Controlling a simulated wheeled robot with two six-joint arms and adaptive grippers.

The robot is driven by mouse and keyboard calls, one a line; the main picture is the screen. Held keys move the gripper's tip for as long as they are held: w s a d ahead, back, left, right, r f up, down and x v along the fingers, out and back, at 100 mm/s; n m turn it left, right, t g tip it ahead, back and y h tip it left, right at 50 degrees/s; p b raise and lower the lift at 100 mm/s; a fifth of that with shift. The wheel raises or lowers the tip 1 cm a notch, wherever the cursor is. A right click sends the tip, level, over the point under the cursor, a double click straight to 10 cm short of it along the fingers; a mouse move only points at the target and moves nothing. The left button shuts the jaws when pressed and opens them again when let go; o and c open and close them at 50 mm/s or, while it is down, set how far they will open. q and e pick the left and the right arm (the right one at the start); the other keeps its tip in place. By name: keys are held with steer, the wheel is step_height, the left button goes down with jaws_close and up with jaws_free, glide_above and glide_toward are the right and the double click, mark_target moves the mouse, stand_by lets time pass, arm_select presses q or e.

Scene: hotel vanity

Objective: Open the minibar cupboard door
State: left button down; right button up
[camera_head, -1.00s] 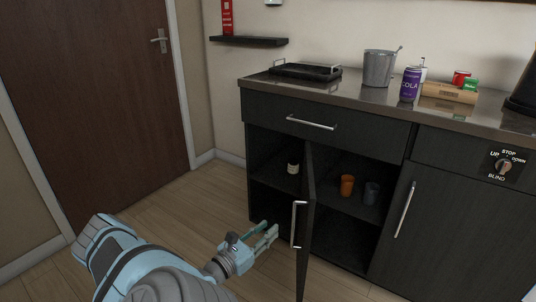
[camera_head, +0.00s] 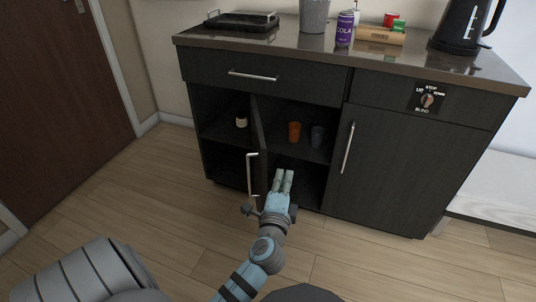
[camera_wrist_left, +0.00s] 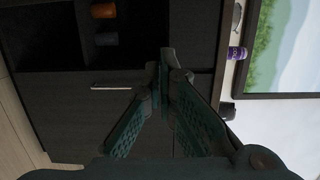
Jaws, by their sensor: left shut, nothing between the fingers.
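The dark minibar cupboard door (camera_head: 259,138) stands open, jutting out from the cabinet and seen nearly edge-on in the head view. Its silver bar handle (camera_head: 250,176) is on the left-facing side. My left gripper (camera_head: 284,174) is shut and empty. It is to the right of the door, low in front of the open compartment. I cannot tell whether it touches the door. In the left wrist view its fingers (camera_wrist_left: 166,62) meet at the tips, with dark cabinet fronts behind. My right gripper is not in view.
The shelf inside holds an orange cup (camera_head: 294,131), a grey-blue cup (camera_head: 317,136) and a small white jar (camera_head: 241,122). The closed right door has its own handle (camera_head: 348,148). A cola can (camera_head: 345,29) and kettle (camera_head: 462,27) stand on the counter (camera_head: 300,46). Floor at left is clear.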

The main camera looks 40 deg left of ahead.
arm_select(q)
steer(key=b+x, duration=0.3)
steer(key=x, duration=0.7)
steer(key=s+a, duration=0.2)
steer(key=s, duration=0.1)
steer(key=shift+s+a, duration=0.25)
steer(key=shift+a, duration=0.1)
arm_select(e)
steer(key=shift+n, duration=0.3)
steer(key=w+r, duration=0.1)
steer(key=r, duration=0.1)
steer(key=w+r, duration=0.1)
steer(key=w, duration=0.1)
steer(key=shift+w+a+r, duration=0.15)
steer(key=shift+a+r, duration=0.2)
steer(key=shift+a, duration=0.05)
